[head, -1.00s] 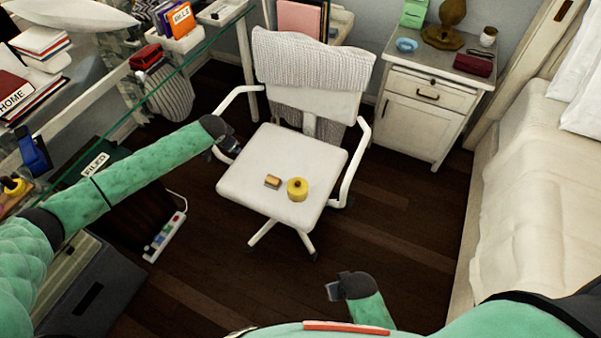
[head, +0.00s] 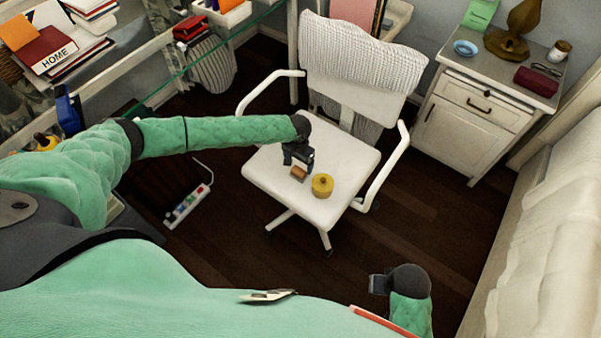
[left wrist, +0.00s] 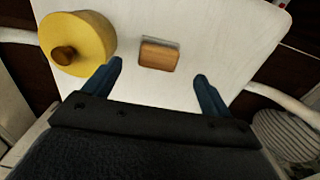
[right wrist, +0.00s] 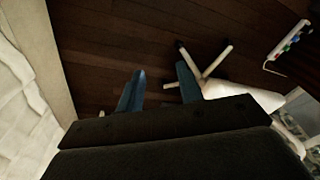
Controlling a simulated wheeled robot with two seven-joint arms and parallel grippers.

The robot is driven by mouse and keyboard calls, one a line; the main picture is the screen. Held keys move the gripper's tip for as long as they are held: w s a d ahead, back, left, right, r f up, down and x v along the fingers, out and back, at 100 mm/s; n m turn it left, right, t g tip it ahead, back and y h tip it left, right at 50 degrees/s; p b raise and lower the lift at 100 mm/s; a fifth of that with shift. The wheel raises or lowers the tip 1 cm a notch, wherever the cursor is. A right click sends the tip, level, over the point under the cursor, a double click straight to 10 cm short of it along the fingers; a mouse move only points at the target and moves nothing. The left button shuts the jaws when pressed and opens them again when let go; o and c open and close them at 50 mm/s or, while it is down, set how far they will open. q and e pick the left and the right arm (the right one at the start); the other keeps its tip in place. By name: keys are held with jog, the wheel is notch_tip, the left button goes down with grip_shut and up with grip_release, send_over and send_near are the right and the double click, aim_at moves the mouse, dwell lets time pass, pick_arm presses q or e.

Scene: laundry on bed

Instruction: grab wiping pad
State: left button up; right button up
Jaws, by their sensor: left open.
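The wiping pad (head: 299,174) is a small tan-brown block lying on the white chair seat (head: 335,207). It also shows in the left wrist view (left wrist: 159,56), ahead of the fingertips and roughly between their lines. My left gripper (head: 299,160) hangs over the seat just behind the pad in the head view. Its fingers stand apart with nothing between them in the left wrist view (left wrist: 158,75). My right gripper (head: 378,284) is low in front of the chair, away from the pad. In the right wrist view its fingers (right wrist: 160,80) are apart and empty over the dark floor.
A yellow round container (head: 322,186) with a knob stands on the seat close beside the pad. White chair armrests (head: 390,165) flank the seat.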

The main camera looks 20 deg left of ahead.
aim_at(299, 171)
pick_arm(q)
jog(key=shift+f, duration=0.7)
notch_tip(299, 171, down, 4)
jog(key=shift+d+p, duration=0.1)
jog(key=shift+p, duration=0.75)
jog(key=shift+f, duration=0.65)
pick_arm(e)
notch_tip(299, 171, down, 8)
pick_arm(q)
jog(key=shift+c, duration=0.5)
pick_arm(e)
jog(key=shift+w+r, duration=0.1)
pick_arm(q)
jog(key=c, duration=1)
